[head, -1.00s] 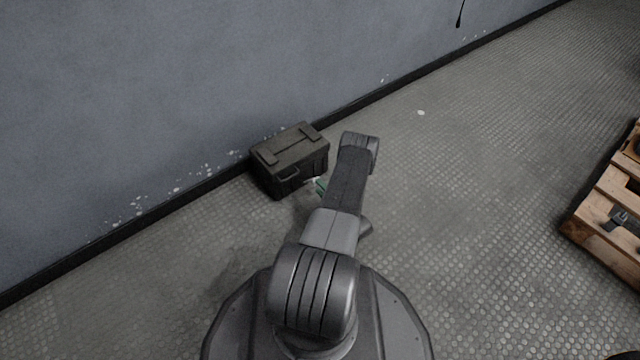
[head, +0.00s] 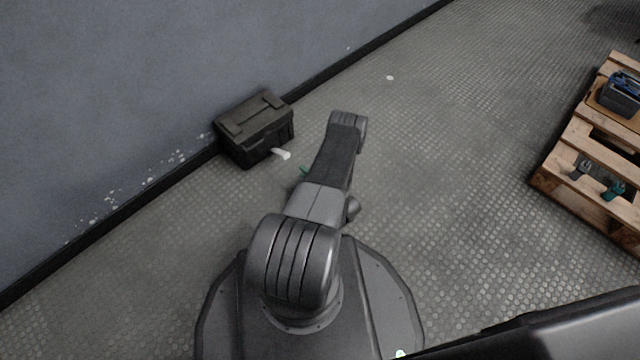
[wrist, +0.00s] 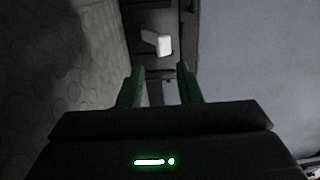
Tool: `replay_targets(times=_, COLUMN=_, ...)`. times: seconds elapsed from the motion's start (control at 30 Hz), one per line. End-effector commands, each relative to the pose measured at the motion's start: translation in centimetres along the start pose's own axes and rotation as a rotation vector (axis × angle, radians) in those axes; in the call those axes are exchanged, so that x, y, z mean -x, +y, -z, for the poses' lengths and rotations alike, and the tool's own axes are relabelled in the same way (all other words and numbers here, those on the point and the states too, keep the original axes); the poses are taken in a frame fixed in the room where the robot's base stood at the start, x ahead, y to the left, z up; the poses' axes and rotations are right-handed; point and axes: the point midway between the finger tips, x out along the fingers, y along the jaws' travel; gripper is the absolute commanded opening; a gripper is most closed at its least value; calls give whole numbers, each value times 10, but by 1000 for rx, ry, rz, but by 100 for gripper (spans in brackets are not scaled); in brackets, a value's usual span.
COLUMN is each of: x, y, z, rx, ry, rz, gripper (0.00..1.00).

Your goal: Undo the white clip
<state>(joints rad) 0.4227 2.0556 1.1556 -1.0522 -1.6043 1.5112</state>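The white clip (head: 281,154) sticks out from the front of a dark case (head: 250,122) on the floor against the wall. In the wrist view the white clip (wrist: 157,42) stands out from the dark case face, straight ahead of my fingers. My gripper (wrist: 160,78) is open, its two green fingers apart with nothing between them. The fingertips are short of the clip and not touching it. In the head view my arm hides most of the gripper; only a bit of green finger shows, just right of the clip.
A wooden pallet (head: 565,185) on the right bears a dark blue-topped item (head: 622,92) and small clamp-like pieces. The wall (head: 150,70) is close behind the case. The floor (head: 450,130) between case and pallet is clear.

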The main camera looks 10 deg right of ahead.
Motion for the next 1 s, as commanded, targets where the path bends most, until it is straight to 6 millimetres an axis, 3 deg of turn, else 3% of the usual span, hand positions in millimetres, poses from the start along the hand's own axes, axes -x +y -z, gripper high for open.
replay_targets(times=0.2, x=40, y=1, z=1, rx=-1, ry=5, rz=-1, gripper=32)
replay_targets(times=0.5, x=78, y=1, z=1, rx=0, ry=2, rz=-1, gripper=32)
replay_targets(times=1.0, x=88, y=1, z=0, rx=0, ry=-2, rz=0, gripper=32)
